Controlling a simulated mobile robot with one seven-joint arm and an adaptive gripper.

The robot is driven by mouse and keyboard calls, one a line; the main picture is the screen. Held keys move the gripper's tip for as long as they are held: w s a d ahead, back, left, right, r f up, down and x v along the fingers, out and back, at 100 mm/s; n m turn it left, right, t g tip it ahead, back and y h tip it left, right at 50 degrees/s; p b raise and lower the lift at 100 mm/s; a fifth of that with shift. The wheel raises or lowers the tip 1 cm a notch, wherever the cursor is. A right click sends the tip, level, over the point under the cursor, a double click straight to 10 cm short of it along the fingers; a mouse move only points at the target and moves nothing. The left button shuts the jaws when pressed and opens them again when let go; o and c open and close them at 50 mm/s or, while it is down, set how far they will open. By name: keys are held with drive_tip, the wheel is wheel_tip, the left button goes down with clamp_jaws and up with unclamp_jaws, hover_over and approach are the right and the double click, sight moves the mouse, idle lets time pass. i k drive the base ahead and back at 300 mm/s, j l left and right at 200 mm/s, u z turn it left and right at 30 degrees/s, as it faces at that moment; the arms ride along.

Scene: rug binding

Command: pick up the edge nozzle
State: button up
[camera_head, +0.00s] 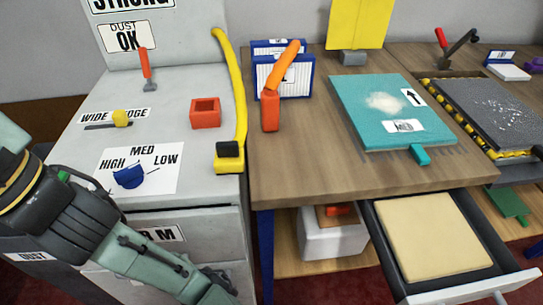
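No part is labelled as the edge nozzle. A slim orange nozzle-like piece (271,110) stands near the left edge of the wooden table, with its upper part leaning right in front of a blue-framed box. It may be the edge nozzle, but I cannot tell for sure. A yellow hose (240,100) runs down the right side of the grey machine to a yellow and black end piece (229,158). My arm crosses the lower left in front of the machine and runs toward the bottom edge. My gripper's fingertips cannot be made out, and nothing held shows.
The grey machine (75,165) carries a blue knob (129,176), a yellow slider (121,118) and a red square holder (205,112). A teal board (360,95) lies on the table (300,165). An open drawer (480,284) juts out below it. The table's front left is clear.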

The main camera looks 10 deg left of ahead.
sight(229, 158)
drive_tip(key=j+z, duration=0.35)
drive_tip(key=k+j+z, duration=0.15)
drive_tip(key=z, duration=0.2)
drive_tip(key=k+j+z, duration=0.15)
drive_tip(key=j+z, duration=0.2)
drive_tip(key=k+j+z, duration=0.1)
drive_tip(key=k+j, duration=0.2)
drive_tip(key=j, duration=0.15)
drive_tip(key=k+j+z, duration=0.15)
drive_tip(key=k+j, duration=0.2)
drive_tip(key=i+j, duration=0.15)
drive_tip(key=i, duration=0.2)
drive_tip(key=i+j, duration=0.2)
drive_tip(key=i, duration=0.2)
